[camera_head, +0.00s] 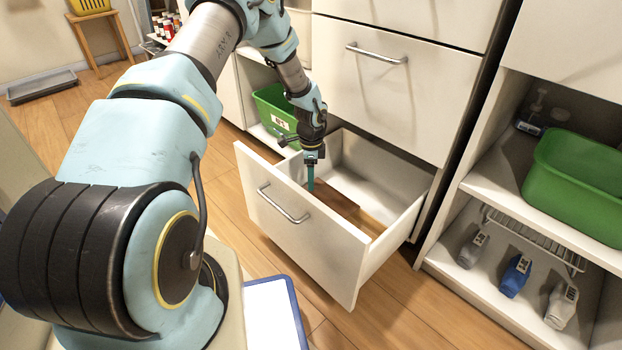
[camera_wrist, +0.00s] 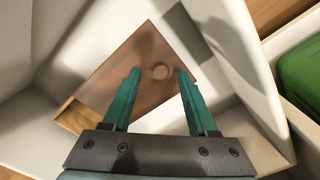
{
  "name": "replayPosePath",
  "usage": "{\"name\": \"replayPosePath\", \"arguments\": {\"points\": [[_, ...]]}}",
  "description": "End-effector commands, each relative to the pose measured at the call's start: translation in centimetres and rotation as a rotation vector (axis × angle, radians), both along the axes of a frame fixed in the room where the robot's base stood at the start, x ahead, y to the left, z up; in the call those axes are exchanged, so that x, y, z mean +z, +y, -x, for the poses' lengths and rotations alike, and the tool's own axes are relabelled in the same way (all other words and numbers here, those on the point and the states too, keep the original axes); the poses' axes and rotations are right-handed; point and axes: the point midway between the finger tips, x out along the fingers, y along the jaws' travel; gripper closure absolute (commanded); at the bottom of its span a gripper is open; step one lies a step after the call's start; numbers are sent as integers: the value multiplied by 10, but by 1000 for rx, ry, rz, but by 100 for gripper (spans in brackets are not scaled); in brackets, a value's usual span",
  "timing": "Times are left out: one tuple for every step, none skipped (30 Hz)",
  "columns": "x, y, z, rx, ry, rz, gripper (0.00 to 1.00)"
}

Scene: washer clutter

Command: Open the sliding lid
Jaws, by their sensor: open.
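A brown wooden sliding lid (camera_wrist: 135,62) with a round mark or recess near its middle lies inside the open drawer. A lighter wood strip (camera_wrist: 75,114) shows along its lower left edge; I cannot tell if it is the box rim or its inside. In the head view, part of the brown lid (camera_head: 352,213) shows on the drawer floor, partly hidden by the drawer front. My gripper (camera_wrist: 159,73) is open and empty above the lid, its two green fingers on either side of the round mark. In the head view, my gripper (camera_head: 310,186) points down into the drawer. Contact cannot be told.
The white drawer (camera_head: 285,217) is pulled out, its walls surrounding my gripper. A green bin (camera_head: 273,108) stands on a shelf behind it. Another green bin (camera_head: 575,185) and several bottles (camera_head: 515,276) sit on the right shelves. A closed drawer (camera_head: 385,85) is above.

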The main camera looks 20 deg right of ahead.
Motion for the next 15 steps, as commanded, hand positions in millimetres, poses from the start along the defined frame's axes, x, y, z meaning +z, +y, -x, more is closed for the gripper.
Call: {"name": "replayPosePath", "arguments": {"points": [[13,0,-1,1,-2,1,41],[20,0,-1,1,-3,1,41],[28,0,-1,1,-3,1,41],[34,0,-1,1,-4,2,41],[41,0,-2,0,-4,2,41],[49,0,-1,0,-4,1,41],[54,0,-1,0,-3,1,41],[60,0,-1,0,-3,1,41],[67,0,-1,0,-3,1,41],[72,0,-1,0,-3,1,41],[76,0,-1,1,-3,2,41],[81,0,-1,1,-3,2,41],[85,0,-1,1,-3,2,41],[87,0,-1,1,-3,2,41],[90,0,-1,1,-2,2,41]]}}
